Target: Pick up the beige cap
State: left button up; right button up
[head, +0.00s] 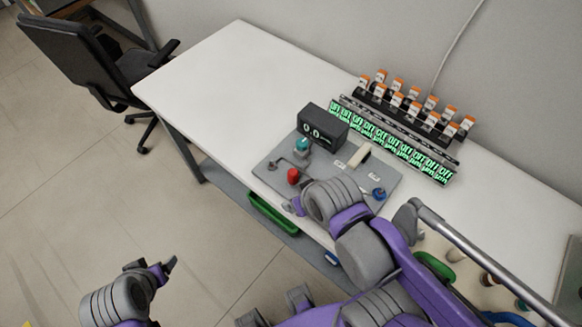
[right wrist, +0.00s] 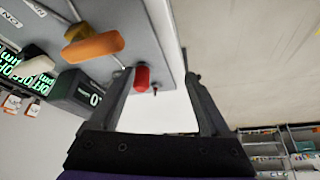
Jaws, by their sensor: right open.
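No cap can be named for certain as the beige cap. A cream, elongated piece (head: 359,156) stands on the grey panel (head: 268,172); a cream piece (right wrist: 37,66) also shows in the right wrist view. My right gripper (right wrist: 162,76) is open and empty, by the panel's front edge. Its left fingertip is close to the red knob (right wrist: 142,78); contact is unclear. My left gripper (head: 168,266) is low at the left, away from the table; its jaw gap is unclear.
A black display box (head: 323,126), a teal-topped part (head: 302,146) and a blue knob (head: 379,193) stand on the panel. The table's left part (head: 230,75) is clear.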

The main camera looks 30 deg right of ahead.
aim_at(456, 256)
jog(key=k, duration=0.15)
jog(key=k+z, duration=0.15)
jog(key=z, duration=0.25)
jog(key=k+l+z, duration=0.1)
jog(key=z, duration=0.25)
jog(key=k+z, duration=0.1)
jog(key=z, duration=1.65)
jog(key=j+z, duration=0.7)
jog(key=i+l+u, duration=0.15)
jog(key=u, duration=0.3)
jog(key=i+l+u, duration=0.1)
jog(key=u, duration=0.35)
jog(key=l, duration=0.1)
